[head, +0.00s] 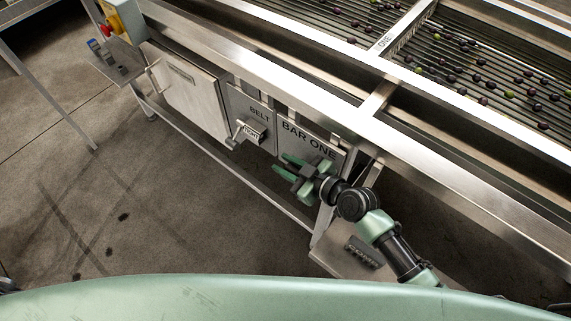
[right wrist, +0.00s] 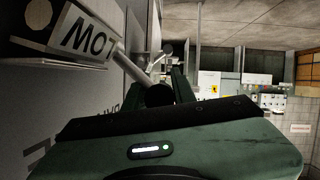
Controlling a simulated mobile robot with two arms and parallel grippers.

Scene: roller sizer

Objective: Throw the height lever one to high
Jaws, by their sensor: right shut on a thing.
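The height lever one (right wrist: 130,66) shows in the right wrist view as a metal rod with a dark knob at its end. A tag reading LOW (right wrist: 84,38) stands beside it. In the head view the BAR ONE panel (head: 308,138) is on the machine's side, and my gripper hides the lever there. My right gripper (head: 284,167) is in front of this panel, its fingers pointing left. In the right wrist view its fingers (right wrist: 166,84) are at the knob and shut on the lever. My left gripper is not in view.
Left of the panel is the BELT panel (head: 252,113) with its own lever and TIGHT tag (head: 252,131). Dark olives lie on the rollers (head: 480,65) above. A steel rail (head: 250,185) runs low along the machine.

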